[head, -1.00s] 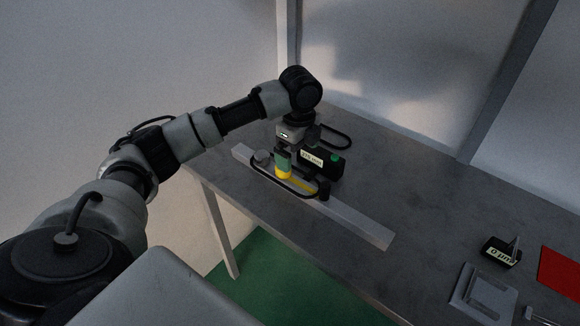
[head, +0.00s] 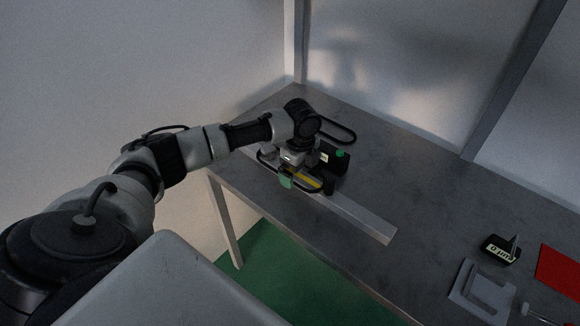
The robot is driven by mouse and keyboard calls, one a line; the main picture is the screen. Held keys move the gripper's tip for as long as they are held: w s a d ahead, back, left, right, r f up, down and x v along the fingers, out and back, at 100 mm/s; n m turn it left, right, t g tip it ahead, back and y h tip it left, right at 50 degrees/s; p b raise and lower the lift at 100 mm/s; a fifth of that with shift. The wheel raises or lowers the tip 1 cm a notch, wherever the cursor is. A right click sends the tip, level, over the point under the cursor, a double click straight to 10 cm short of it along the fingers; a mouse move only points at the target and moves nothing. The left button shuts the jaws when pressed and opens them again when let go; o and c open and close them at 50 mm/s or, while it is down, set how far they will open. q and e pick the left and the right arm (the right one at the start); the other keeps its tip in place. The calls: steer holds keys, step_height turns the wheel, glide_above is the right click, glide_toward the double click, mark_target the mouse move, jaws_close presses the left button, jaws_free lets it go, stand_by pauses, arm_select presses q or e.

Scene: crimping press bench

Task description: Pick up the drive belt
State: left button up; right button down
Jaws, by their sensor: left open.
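A black drive belt (head: 302,189) runs as a long loop on the pale metal bar (head: 360,217) near the table's left front edge. A second black loop (head: 352,133) lies on the table behind my wrist. My left gripper (head: 287,176), with a green finger pad showing, is open and low over the left part of the front belt. It hides part of that belt, and I cannot tell whether the fingers touch it. A yellow strip (head: 308,180) shows inside the loop. My right gripper is out of view.
A black box with a green button (head: 340,155) stands close behind the bar. At the right are a small display gauge (head: 498,250), a grey slotted plate (head: 480,291) and a red sheet (head: 560,272). The table's middle is clear.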

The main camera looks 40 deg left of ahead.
arm_select(q)
steer(key=shift+f+p, duration=0.2)
steer(key=shift+p, duration=0.1)
stand_by(0.4)
steer(key=shift+c, duration=0.3)
steer(key=c, duration=0.7)
